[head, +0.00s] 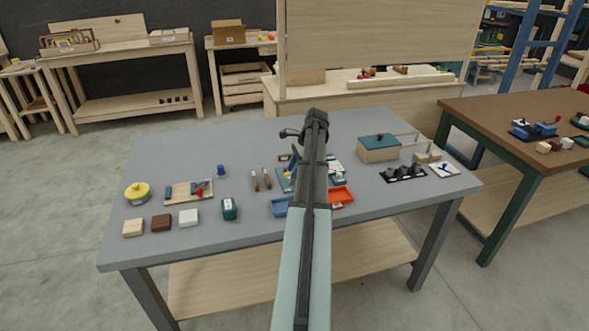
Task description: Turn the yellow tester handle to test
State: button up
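A teal-based item with a small yellow part (288,173) lies mid-table, just left of my arm and partly hidden by it. It may be the tester with its yellow handle, but it is too small to tell its setting. My arm reaches over the table's middle. My gripper (293,158) seems to be just left of the arm's far end, above or near the teal item. Its fingers are mostly hidden, so I cannot tell whether they are open or touching anything.
On the grey table (190,150), blocks, a wooden tray (188,190) and a dark green box (229,209) stand left. Blue (280,206) and red (341,196) trays flank my arm. A teal-lidded wooden box (379,148) stands right. The table's back left is clear.

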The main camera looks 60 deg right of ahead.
jog(key=shift+c, duration=0.4)
grip_shut()
jog(key=n, duration=0.2)
jog(key=n+g+y, duration=0.1)
jog(key=n, duration=0.1)
jog(key=shift+w+d+n, duration=0.2)
jog(key=shift+n, duration=0.1)
jog(key=n+g, duration=0.2)
jog(key=n, duration=0.2)
jog(key=shift+w+n, duration=0.15)
jog(key=shift+n, duration=0.15)
jog(key=shift+n+g, duration=0.3)
jog(key=shift+n, duration=0.2)
jog(key=shift+a+f, duration=0.1)
